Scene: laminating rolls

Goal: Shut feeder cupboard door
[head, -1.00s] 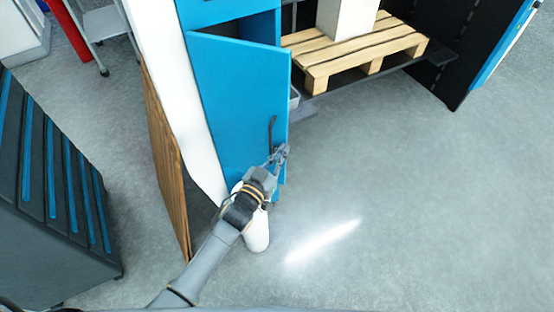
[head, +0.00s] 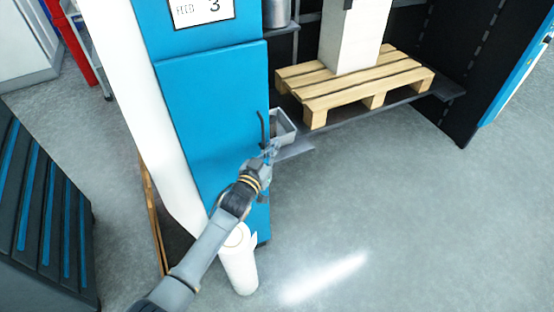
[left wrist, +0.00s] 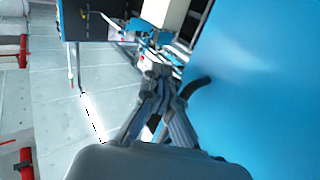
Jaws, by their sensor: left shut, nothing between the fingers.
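The blue feeder cupboard door (head: 212,120) stands in line with the cupboard front, below the sign panel (head: 205,12). It looks closed or almost closed; I cannot see any clear gap at its top edge. Its dark bar handle (head: 263,130) is near the right edge. My left gripper (head: 269,152) is shut and empty, beside the lower end of the handle. In the left wrist view the shut fingers (left wrist: 158,92) are next to the dark handle (left wrist: 196,88), with the blue door (left wrist: 260,85) filling the right. I cannot tell whether they touch. My right gripper is not in view.
A white roll (head: 239,265) stands on the floor below my left forearm, close to the door's bottom. A small grey bin (head: 283,130) is right of the door. A wooden pallet (head: 360,85) holds a white block. Open floor (head: 430,220) lies to the right.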

